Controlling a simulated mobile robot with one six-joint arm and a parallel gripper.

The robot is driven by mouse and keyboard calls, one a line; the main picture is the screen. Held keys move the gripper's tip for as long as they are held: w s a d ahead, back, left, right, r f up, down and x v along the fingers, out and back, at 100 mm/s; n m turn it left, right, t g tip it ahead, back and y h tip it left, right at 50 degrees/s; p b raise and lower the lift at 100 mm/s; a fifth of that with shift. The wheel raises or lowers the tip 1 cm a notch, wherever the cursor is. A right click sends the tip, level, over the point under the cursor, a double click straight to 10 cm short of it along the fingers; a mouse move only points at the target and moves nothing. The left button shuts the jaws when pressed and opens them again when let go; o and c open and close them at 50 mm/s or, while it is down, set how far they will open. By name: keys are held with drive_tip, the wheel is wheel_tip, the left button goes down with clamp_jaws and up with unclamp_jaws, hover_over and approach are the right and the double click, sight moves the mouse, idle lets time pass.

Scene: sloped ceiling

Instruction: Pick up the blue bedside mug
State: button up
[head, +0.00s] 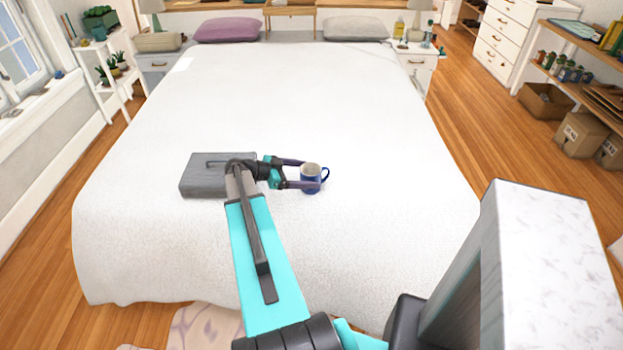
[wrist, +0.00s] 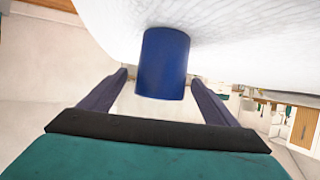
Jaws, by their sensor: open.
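The blue mug (head: 313,184) stands upright on the white bed (head: 300,100), with a pale inside and its handle on the right side. My gripper (head: 307,174) is open and level with the mug, coming from the left. One finger is on the far side of the mug and the other on the near side. In the wrist view, which looks upside down, the mug (wrist: 163,60) is centred between the fingertips of my gripper (wrist: 160,78). I cannot tell whether either finger touches it. The handle is hidden in the wrist view.
A grey box-like object (head: 203,178) lies on the bed left of the mug, partly behind my arm. A purple pillow (head: 228,30) and a grey pillow (head: 355,28) lie at the bed's far end. Nightstands flank it. The bed right of the mug is clear.

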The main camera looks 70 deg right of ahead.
sight(322, 181)
drive_tip(key=shift+x, duration=0.9)
drive_tip(key=shift+s+d+f+p, duration=0.1)
drive_tip(key=shift+s+d+p, duration=0.5)
drive_tip(key=shift+p, duration=0.1)
drive_tip(key=p+x, duration=0.1)
drive_tip(key=x, duration=0.1)
drive_tip(key=shift+s+d, duration=0.15)
drive_tip(key=shift+d, duration=0.1)
drive_tip(key=shift+s+d+f, duration=0.2)
drive_tip(key=shift+s+f, duration=0.15)
drive_tip(key=c, duration=1.4)
drive_tip(key=shift+o, duration=0.2)
drive_tip(key=shift+r, duration=0.2)
